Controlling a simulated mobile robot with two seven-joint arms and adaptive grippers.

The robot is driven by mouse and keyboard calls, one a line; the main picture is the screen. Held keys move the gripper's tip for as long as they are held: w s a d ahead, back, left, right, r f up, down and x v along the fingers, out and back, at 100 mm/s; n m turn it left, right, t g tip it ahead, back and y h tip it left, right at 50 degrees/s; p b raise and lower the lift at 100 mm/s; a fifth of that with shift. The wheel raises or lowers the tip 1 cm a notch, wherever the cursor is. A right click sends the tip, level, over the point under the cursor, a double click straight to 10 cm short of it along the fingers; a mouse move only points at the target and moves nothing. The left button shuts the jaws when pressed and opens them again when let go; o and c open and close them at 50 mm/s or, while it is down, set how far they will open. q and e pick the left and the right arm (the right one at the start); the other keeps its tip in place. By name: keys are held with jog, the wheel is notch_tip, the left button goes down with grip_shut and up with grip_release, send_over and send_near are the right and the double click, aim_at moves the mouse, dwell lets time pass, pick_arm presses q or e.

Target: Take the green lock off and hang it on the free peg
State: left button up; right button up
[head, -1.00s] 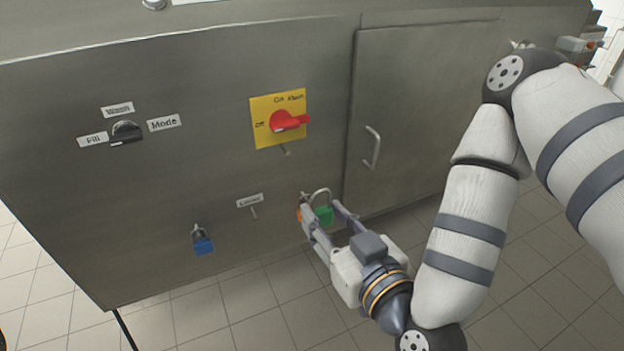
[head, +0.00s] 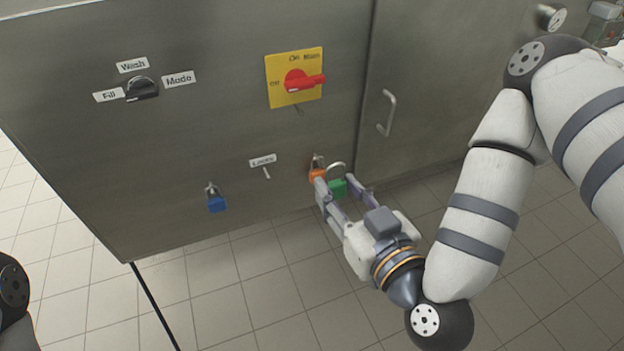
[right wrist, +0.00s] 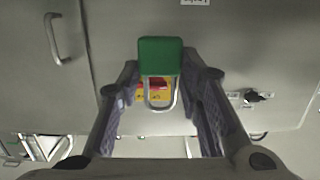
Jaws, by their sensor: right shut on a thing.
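The green lock (head: 337,188) is between the fingers of my right gripper (head: 343,192), which is shut on it. Its shackle points up in the head view. In the right wrist view the green lock (right wrist: 160,57) sits between the fingertips, its shackle towards the picture's bottom. The lock is just right of the orange lock (head: 317,174), which hangs on a peg on the panel. The free peg (head: 266,173) sticks out bare below the "Locks" label (head: 262,160). My left gripper is out of view.
A blue lock (head: 216,203) hangs on a peg at the left. A door handle (head: 387,113) is to the right. Open floor lies below the panel.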

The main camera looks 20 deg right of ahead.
jog(key=w+a+f+n+y+b, duration=0.1)
jog(key=w+a+f+y+b, duration=0.2)
jog(key=f+b, duration=0.35)
jog(key=w+a+f+n+y+b, duration=0.1)
jog(key=w+a+f+n+b, duration=0.1)
jog(key=w+a+f+b, duration=0.4)
jog(key=shift+g, duration=0.4)
jog(key=w+b, duration=0.1)
jog(key=w, duration=0.1)
jog(key=w+d+f+b, duration=0.1)
jog(key=w, duration=0.1)
jog(key=w+f+b, duration=0.1)
jog(key=w+b, duration=0.1)
jog(key=shift+w+d, duration=0.3)
jog(key=shift+w, duration=0.65)
jog(key=shift+w+p, duration=0.1)
jog(key=shift+p, duration=0.25)
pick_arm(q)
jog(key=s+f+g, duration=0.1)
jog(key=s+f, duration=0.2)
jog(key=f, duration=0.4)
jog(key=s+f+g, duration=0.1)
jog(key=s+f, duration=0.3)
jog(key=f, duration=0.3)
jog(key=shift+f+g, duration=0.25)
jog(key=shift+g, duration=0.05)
pick_arm(e)
jog(key=o, duration=1.3)
